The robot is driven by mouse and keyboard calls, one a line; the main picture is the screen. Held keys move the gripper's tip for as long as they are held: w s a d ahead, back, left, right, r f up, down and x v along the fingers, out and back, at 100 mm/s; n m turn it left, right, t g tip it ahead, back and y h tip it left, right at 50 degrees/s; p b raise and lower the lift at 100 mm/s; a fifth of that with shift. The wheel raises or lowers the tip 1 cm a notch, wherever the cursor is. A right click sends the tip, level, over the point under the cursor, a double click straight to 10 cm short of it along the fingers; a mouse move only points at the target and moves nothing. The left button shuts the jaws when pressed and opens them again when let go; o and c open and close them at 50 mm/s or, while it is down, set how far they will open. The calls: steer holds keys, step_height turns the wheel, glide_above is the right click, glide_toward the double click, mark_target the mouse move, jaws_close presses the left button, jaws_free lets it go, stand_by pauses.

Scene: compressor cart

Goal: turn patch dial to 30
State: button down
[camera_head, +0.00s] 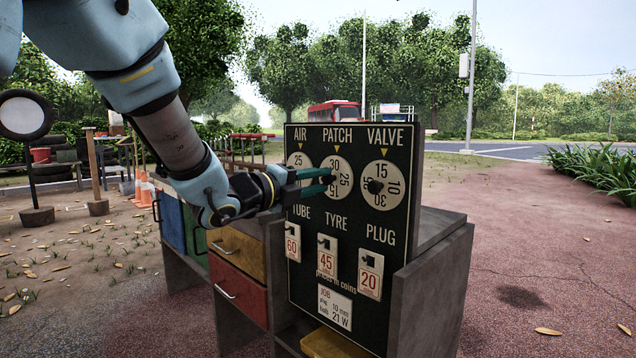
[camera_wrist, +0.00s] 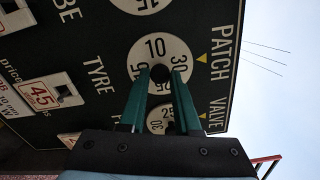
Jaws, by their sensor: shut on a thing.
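The patch dial (camera_head: 343,186) is a round white dial under the word PATCH on a dark upright panel (camera_head: 400,240). In the head view its 30 is at the top, just under the yellow pointer, with 25 on the right and 15 below. My gripper (camera_head: 328,176) reaches in from the left, its green fingers shut on the dial's dark knob. In the wrist view the fingers (camera_wrist: 160,78) close on the knob of the patch dial (camera_wrist: 150,46). There the 30 faces the yellow pointer (camera_wrist: 202,58) and 10 shows beside it. The fingers hide part of the dial.
The air dial (camera_head: 299,160) is on the left, partly behind my gripper. The valve dial (camera_head: 384,187) is close on the right. Price cards (camera_head: 370,275) hang below. The cart's drawers (camera_head: 238,290) are at the left. Open paving lies to the right.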

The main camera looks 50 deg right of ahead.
steer(key=c, duration=0.6)
jaws_free()
steer(key=a, duration=1)
steer(key=shift+w+a+p, duration=0.3)
steer(key=shift+a+p, duration=0.1)
